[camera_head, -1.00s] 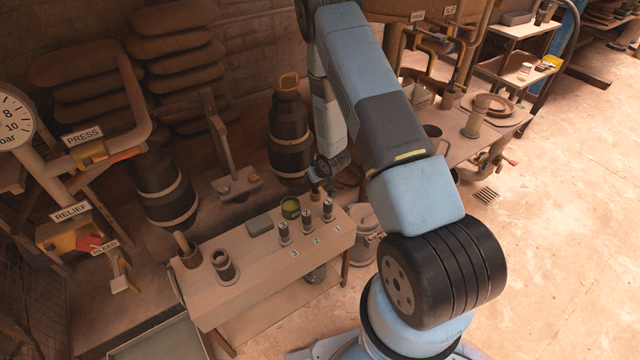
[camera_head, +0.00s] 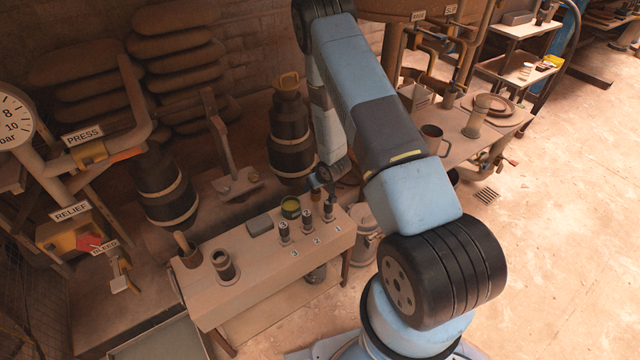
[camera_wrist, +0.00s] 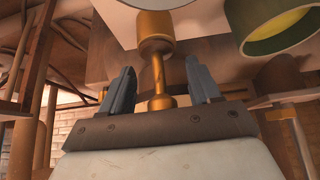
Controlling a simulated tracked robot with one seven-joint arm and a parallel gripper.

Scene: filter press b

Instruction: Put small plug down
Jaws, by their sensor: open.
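A brass plug (camera_wrist: 155,48), which I take to be the small plug, stands on the bench, with a thick body, a thin stem and a round knob. My gripper (camera_wrist: 160,66) is open around its stem, one finger on each side, with a visible gap to both. In the head view my gripper (camera_head: 318,181) is low over the back right of the bench (camera_head: 262,274), and the brown plug (camera_head: 316,195) shows just below it. Contact between plug and bench is hard to make out.
Several dark cylinders stand close in front of the plug, including one by label 3 (camera_head: 284,231) and one by label 2 (camera_head: 307,221). A green cup with yellow inside (camera_head: 290,208) stands to the left. A grey block (camera_head: 260,224) lies beyond it.

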